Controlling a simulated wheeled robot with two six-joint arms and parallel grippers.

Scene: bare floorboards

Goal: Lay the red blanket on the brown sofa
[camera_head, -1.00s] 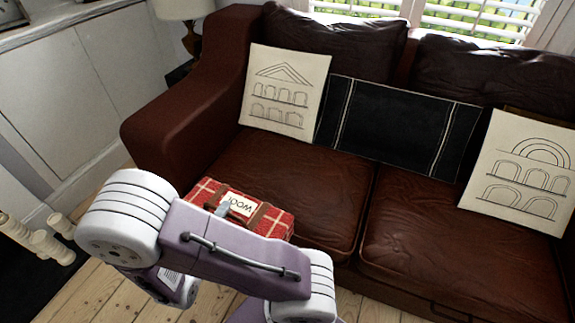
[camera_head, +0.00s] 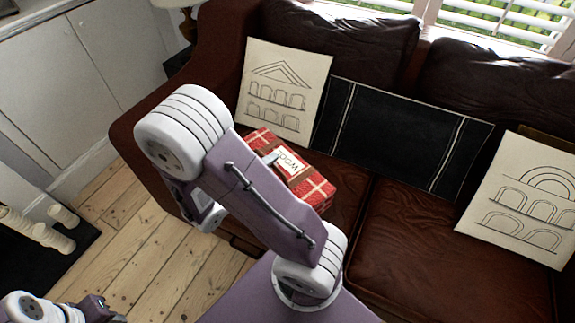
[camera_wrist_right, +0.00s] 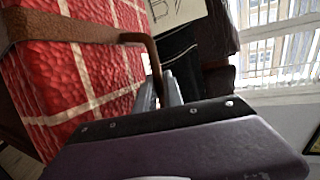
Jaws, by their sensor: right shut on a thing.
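The red blanket (camera_head: 318,188) is a folded red bundle with pale check lines, brown straps and a white label. It also shows large in the wrist view (camera_wrist_right: 75,85). My right gripper (camera_head: 271,158) is shut on the brown strap handle at its top, partly hidden by my arm. The blanket appears over the left seat of the brown sofa (camera_head: 430,250), in front of the left cushion; I cannot tell whether it touches the seat. Part of my left arm's end (camera_head: 95,308) shows at the bottom left corner; its jaws are unclear.
Two cream cushions with arch drawings (camera_head: 283,90) (camera_head: 525,200) and a black striped cushion (camera_head: 400,135) lean on the sofa back. The sofa's right seat is clear. White turned posts (camera_head: 40,232) stand over a dark slab at left. Bare floorboards (camera_head: 150,255) lie in front.

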